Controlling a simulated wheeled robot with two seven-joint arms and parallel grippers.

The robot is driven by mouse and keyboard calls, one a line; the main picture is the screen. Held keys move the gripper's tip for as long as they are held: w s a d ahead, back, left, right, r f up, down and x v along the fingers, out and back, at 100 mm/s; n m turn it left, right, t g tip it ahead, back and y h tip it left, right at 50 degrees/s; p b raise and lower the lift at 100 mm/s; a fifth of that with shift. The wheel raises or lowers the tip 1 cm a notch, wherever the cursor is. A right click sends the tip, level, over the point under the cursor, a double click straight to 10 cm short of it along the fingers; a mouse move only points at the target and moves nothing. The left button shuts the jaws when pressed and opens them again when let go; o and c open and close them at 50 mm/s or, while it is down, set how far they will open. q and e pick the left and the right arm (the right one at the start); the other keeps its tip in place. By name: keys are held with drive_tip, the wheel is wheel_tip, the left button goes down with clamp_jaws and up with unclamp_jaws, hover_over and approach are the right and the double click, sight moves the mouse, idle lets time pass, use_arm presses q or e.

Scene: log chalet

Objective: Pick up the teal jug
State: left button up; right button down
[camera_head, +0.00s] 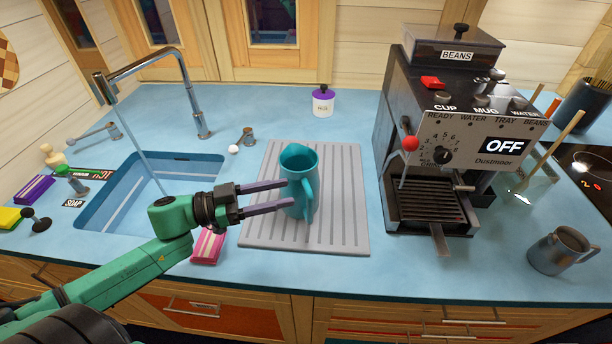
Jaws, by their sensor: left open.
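The teal jug (299,165) stands upright on a grey ribbed draining mat (340,225) in the middle of the counter. Its handle faces the front, slightly right. My left gripper (291,194) comes in from the left at the jug's side. Its two purple fingers are apart and point right; their tips overlap the jug's lower left body in the picture. I cannot tell whether they touch it. My right gripper is not in view.
A coffee machine (465,150) stands right of the mat, with a metal mug (562,252) beyond it. A sink (120,215) with a running tap (190,80) lies left. A purple-lidded jar (323,103) stands behind the mat. A pink-striped sponge (208,245) lies beneath my left arm.

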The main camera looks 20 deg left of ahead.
sight(310, 207)
use_arm(q)
wheel_tip(310, 207, down, 6)
drive_tip(key=s, duration=0.2)
drive_tip(key=x, duration=0.3)
drive_tip(key=p+x, duration=0.1)
drive_tip(key=x, duration=0.3)
drive_tip(key=shift+w+r, duration=0.15)
drive_tip(key=shift+w, duration=0.3)
drive_tip(key=shift+w+d, duration=0.1)
drive_tip(key=shift+d, duration=0.15)
drive_tip(key=shift+c, duration=0.3)
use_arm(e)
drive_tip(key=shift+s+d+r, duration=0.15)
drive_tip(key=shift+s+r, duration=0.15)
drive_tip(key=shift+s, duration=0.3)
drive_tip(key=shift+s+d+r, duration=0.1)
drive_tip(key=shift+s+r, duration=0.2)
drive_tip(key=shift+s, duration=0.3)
use_arm(q)
clamp_jaws()
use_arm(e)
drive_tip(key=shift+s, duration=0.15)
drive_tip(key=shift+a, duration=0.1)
